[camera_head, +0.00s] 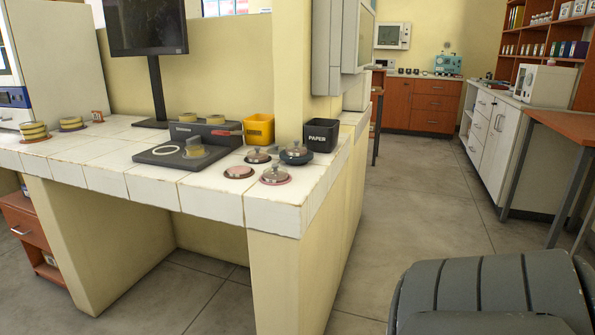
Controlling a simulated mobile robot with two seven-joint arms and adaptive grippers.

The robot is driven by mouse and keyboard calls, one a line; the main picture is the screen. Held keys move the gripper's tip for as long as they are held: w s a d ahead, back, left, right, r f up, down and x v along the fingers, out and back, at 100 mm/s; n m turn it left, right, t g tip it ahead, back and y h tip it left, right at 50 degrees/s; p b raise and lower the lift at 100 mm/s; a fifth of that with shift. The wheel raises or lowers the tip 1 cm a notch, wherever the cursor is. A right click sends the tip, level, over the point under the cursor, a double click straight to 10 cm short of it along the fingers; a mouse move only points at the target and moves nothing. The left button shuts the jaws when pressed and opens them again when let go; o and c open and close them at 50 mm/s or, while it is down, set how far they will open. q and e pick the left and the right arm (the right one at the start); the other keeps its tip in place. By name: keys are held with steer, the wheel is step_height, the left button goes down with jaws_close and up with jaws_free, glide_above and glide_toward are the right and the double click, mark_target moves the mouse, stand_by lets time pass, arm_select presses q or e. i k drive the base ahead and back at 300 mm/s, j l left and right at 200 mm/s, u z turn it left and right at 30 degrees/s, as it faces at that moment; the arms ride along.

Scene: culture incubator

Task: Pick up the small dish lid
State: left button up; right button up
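Several small round dishes stand in a cluster near the right end of the white tiled counter (210,207). A clear domed lid with a knob (275,173) sits over a reddish dish at the front. A smaller clear lid with a knob (257,153) is behind it, on a dark reddish base. A dark blue-grey dish with a knobbed lid (296,153) is to the right. A flat reddish dish (239,172) lies at the left of the group. I cannot tell which lid is the small dish lid. Neither of my grippers is in view.
A black device (170,158) with a round plate is left of the dishes. A yellow bin (259,129) and a black bin marked PAPER (321,135) stand behind them. A monitor (146,25) stands farther left. Open floor (420,205) lies right of the counter.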

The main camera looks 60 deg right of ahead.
mark_target(275, 150)
steer(key=z, duration=1.5)
